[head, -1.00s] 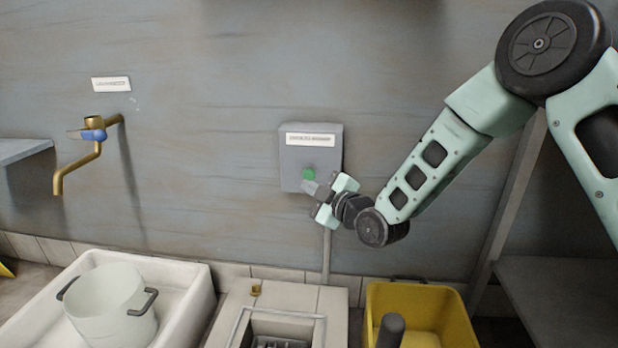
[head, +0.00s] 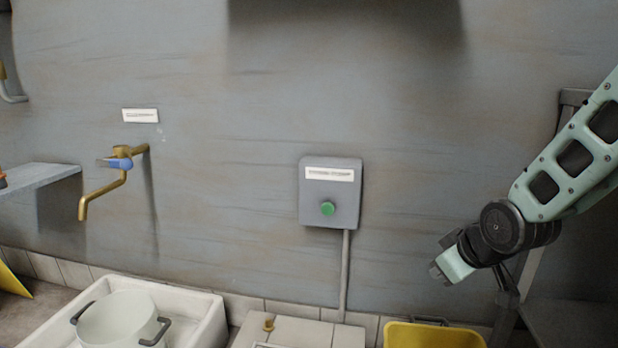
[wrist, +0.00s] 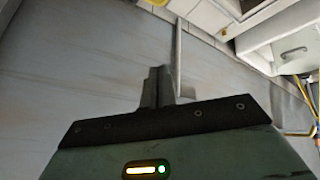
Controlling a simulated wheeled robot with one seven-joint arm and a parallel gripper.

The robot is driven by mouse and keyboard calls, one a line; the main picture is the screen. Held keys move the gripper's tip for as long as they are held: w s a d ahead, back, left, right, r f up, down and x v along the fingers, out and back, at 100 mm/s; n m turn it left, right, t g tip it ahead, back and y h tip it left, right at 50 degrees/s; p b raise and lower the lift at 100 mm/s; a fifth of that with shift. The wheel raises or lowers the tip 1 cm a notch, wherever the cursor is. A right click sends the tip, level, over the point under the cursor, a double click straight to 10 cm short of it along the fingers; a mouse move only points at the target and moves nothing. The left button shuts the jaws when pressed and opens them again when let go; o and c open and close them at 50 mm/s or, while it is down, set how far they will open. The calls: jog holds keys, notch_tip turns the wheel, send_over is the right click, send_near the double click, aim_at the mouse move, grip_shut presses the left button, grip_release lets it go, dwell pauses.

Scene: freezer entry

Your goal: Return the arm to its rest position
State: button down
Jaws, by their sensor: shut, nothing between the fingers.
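My gripper (head: 440,272) is at the right in the head view, held in front of the wall and above the yellow bin, well apart from the button box. Its fingers are together and empty. In the wrist view the closed fingers (wrist: 158,88) stick up from the gripper body, with bare wall behind them. My arm comes in from the right edge of the head view.
A grey box (head: 345,205) with a green button (head: 327,208) is on the wall. A brass tap (head: 125,165) is at the left above a white sink (head: 212,325) holding a pot (head: 122,318). A yellow bin (head: 432,335) is at lower right. The wall between tap and box is clear.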

jog(key=s+d+m+g+h, duration=0.1)
jog(key=s+d+m+g, duration=0.45)
jog(key=s, duration=0.75)
jog(key=s+a+r+n+g+p, duration=0.1)
jog(key=s+a+r+n+p, duration=0.2)
jog(key=s+a, duration=0.5)
jog(key=s+a+r+n+g+p, duration=0.1)
jog(key=s+a+r+n+p, duration=0.1)
jog(key=s+a+r+n, duration=0.45)
notch_tip(320, 180, up, 36)
jog(key=a+m+p, duration=0.2)
jog(key=m+p, duration=0.1)
jog(key=p, duration=3.4)
jog(key=shift+w+f, duration=0.2)
jog(key=shift+w, duration=0.05)
jog(key=shift+a+t, duration=0.1)
jog(key=shift+t, duration=0.15)
